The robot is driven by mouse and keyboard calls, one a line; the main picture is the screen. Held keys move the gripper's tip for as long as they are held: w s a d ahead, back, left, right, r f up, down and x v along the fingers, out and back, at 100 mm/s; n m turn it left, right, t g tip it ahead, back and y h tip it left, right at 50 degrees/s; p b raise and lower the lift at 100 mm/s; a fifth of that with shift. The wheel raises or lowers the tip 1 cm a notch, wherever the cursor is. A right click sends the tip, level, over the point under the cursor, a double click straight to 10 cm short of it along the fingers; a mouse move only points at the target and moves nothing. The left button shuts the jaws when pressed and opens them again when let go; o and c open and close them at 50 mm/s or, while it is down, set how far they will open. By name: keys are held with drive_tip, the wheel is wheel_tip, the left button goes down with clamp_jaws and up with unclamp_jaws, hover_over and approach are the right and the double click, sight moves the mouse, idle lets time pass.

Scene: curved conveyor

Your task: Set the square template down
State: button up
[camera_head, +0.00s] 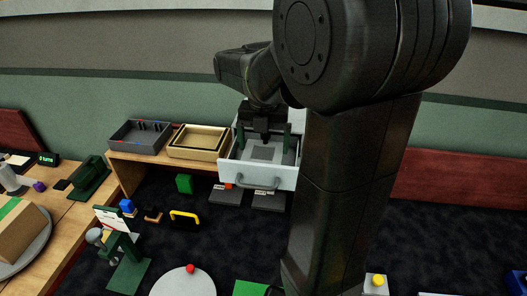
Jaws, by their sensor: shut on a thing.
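The square template appears to be the light grey plate with a darker square in its middle (250,146), seen inside or just over an open white drawer (262,177). My gripper (264,142) points down over the drawer, its two green fingers wide apart at the plate's left and right sides. It is shut on the template. I cannot tell whether the plate touches the drawer floor or hangs just above it. My arm stands in front and hides what lies to the right of the drawer.
A grey tray (113,141) and a tan tray (226,151) stand on the wooden shelf left of the drawer. Below are a green cube (184,183), a yellow handle (185,214) and grey plates (226,194). A round white table (172,284) carries a red knob. Dark floor is open between them.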

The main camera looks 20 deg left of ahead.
sight(264, 154)
drive_tip(key=shift+f, duration=1.8)
drive_tip(key=shift+f, duration=0.2)
drive_tip(key=o, duration=0.7)
wheel_tip(264, 154, up, 12)
drive_tip(key=shift+r, duration=0.25)
